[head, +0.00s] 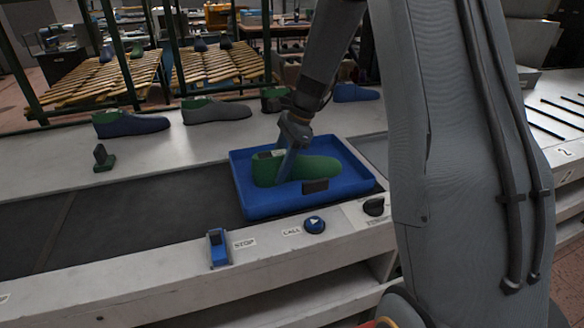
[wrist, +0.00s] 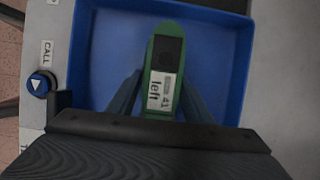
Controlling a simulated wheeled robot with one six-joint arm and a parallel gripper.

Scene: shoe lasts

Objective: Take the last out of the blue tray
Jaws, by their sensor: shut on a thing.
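A green last (head: 312,168) is in the blue tray (head: 262,209), its toe pointing right in the head view. In the wrist view the last (wrist: 167,62) shows its top with a white label reading "left" and "41". My gripper (head: 285,165) reaches down into the tray at the last's heel end and is shut on the last. In the wrist view my fingers (wrist: 160,98) lie on either side of it. The tray also shows in the wrist view (wrist: 215,25). I cannot tell whether the last touches the tray's floor.
The tray sits on a dark conveyor belt (head: 120,215). On the front rail are a blue CALL button (head: 314,225), a blue STOP switch (head: 218,247) and a black knob (head: 374,206).

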